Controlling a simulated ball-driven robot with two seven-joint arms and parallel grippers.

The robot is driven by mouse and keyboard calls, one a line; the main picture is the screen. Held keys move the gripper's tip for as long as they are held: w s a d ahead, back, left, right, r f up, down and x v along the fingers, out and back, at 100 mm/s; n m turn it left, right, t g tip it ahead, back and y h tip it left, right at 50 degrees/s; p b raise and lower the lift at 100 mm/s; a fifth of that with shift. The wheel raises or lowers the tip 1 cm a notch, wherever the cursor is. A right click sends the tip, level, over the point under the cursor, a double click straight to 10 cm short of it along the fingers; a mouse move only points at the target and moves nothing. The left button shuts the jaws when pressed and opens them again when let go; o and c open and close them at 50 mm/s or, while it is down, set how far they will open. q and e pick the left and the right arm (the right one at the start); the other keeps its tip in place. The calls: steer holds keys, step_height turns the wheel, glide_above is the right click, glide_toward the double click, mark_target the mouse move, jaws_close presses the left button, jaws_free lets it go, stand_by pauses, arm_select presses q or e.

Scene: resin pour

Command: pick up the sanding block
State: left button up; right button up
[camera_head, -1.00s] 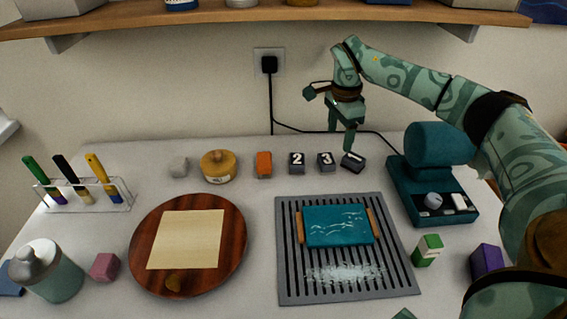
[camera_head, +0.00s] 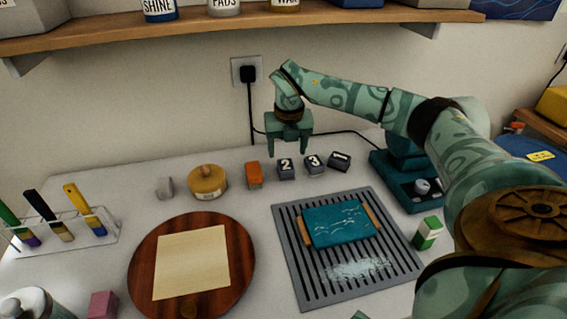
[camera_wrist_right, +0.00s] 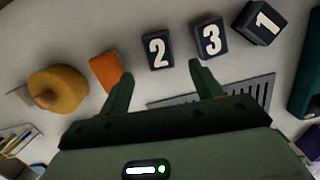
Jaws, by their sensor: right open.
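A small orange block (camera_head: 253,174) stands on the white table between the yellow-brown round pot (camera_head: 207,182) and the dark block marked 2 (camera_head: 286,169). It may be the sanding block, but no label confirms it. It also shows in the right wrist view (camera_wrist_right: 106,72). My right gripper (camera_head: 290,150) is open and empty, pointing down above the back row near the block marked 2. In the right wrist view its fingertips (camera_wrist_right: 161,73) are spread, with the left one close beside the orange block in the picture. My left gripper is not in view.
Dark blocks marked 3 (camera_head: 314,164) and 1 (camera_head: 340,161) stand to the right. A grey slotted mat (camera_head: 290,262) bears a teal piece (camera_head: 338,222). A round wooden board (camera_head: 143,266) lies front left. A shelf (camera_head: 230,24) hangs above the back.

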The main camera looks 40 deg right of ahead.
mark_target(286, 165)
steer(key=shift+w+d+f, duration=0.1)
steer(key=shift+w+f, duration=0.1)
steer(key=shift+f, duration=0.95)
steer(key=f+b, duration=0.1)
steer(key=f, duration=0.2)
steer(key=w+f+b, duration=0.1)
steer(key=f, duration=0.1)
steer(key=shift+d+f+b, duration=0.1)
steer(key=shift+d+b, duration=0.1)
steer(key=shift+b, duration=0.1)
steer(key=shift+s, duration=0.1)
steer(key=shift+c, duration=1.4)
steer(key=c, duration=0.8)
